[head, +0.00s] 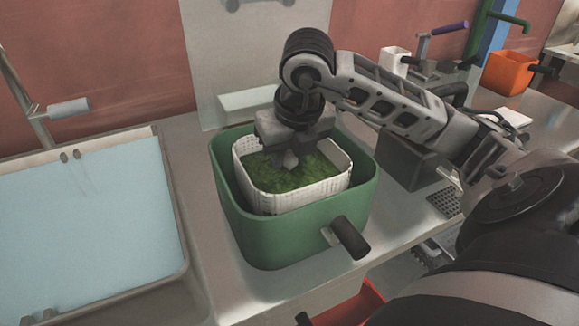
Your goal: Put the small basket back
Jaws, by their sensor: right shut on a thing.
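The small white basket (305,196) has perforated walls and holds green leafy stuff. It sits inside a larger green pot (284,238) with a black handle at its front right. My right gripper (291,160) points down over the basket, with its fingertips at the far part of the basket's opening. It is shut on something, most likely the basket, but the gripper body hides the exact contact. My left gripper is not in view.
A sink (95,235) with light blue water lies at the left, with a tap above it. The steel counter (185,150) runs under the pot. An orange container (508,72) and a white cup (395,60) stand at the back right. A red object (352,306) shows below the counter's front edge.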

